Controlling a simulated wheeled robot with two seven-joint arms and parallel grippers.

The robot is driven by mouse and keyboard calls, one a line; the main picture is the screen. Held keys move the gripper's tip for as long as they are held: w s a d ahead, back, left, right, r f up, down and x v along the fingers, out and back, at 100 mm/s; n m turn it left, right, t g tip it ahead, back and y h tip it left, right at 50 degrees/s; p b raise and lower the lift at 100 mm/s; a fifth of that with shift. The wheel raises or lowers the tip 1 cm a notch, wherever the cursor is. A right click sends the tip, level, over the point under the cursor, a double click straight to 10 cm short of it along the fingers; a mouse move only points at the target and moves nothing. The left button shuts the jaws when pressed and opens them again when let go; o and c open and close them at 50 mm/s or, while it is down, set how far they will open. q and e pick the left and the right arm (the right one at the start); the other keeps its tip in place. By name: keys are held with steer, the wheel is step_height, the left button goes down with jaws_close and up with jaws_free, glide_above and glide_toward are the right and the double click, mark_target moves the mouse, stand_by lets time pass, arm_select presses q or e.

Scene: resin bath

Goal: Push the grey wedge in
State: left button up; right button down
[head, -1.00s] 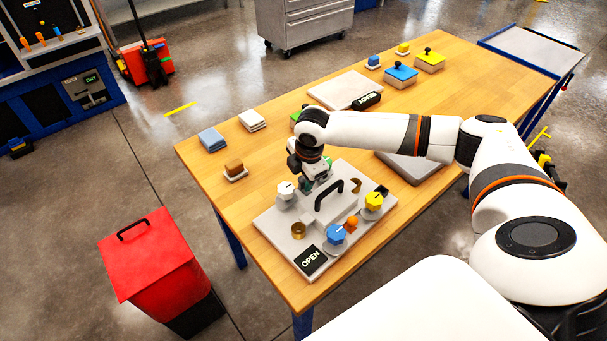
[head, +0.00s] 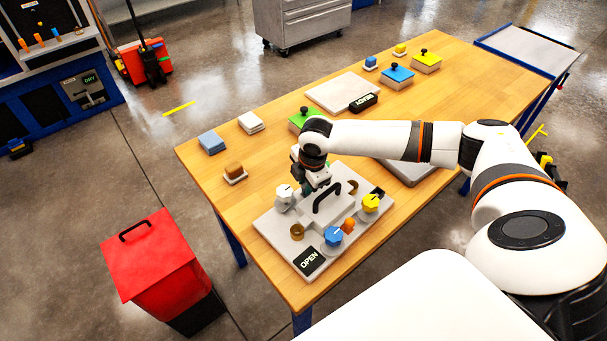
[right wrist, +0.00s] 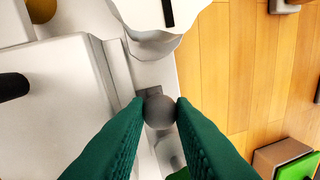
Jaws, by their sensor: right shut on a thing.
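The grey wedge (right wrist: 158,112) shows in the right wrist view as a round grey end between my fingertips, with a darker grey part just behind it. My right gripper (right wrist: 158,108), with green fingers, is shut on it beside the raised light grey block. How deep the wedge sits cannot be told. In the head view my right gripper (head: 309,187) is low over the fixture plate (head: 275,229), between the white knob (head: 284,196) and the black handle (head: 327,197); the wedge is hidden there. My left gripper is not in view.
The plate also carries a blue knob (head: 333,236), a yellow knob (head: 370,203), an orange piece (head: 348,226), a brass ring (head: 297,232) and an OPEN sign (head: 308,260). A green box (head: 299,124) stands behind my wrist.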

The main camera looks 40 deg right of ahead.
steer(key=c, duration=1.2)
jaws_free()
steer(key=shift+c, duration=0.2)
